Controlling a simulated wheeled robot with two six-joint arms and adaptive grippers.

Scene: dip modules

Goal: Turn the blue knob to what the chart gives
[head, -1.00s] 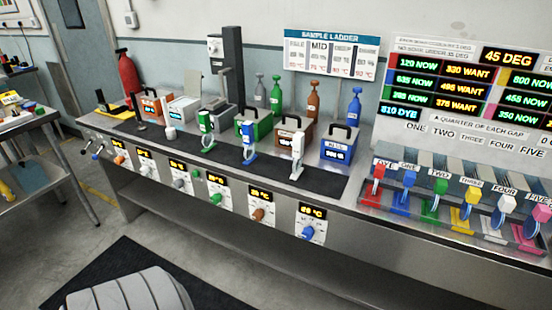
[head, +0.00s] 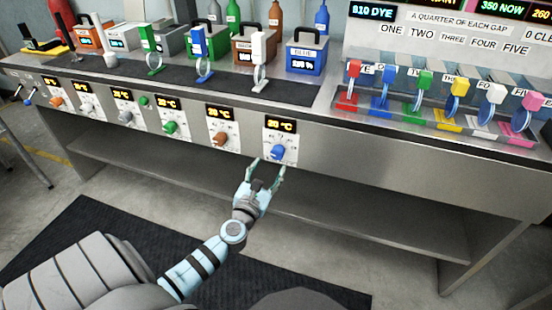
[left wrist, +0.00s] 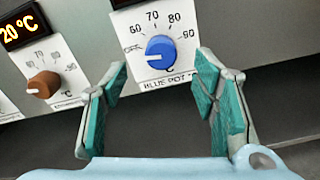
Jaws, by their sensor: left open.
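The blue knob (head: 278,152) sits on a white dial plate (head: 281,134) on the bench front, under a display (head: 280,126) reading 20 °C. In the left wrist view the blue knob (left wrist: 161,53) has a white mark pointing left, near OFF. Its scale shows 60, 70, 80 and 90, and its label begins "BLUE POT". My left gripper (head: 267,167) is open just in front of and below the knob. In the left wrist view its fingertips (left wrist: 161,78) stand apart on either side, not visibly touching it. The sample ladder chart is out of view now.
A brown knob (head: 220,138) and a green knob (head: 170,127) sit to the left on the same front. A blue pot (head: 304,62) stands on the bench above. An open shelf (head: 330,200) lies below.

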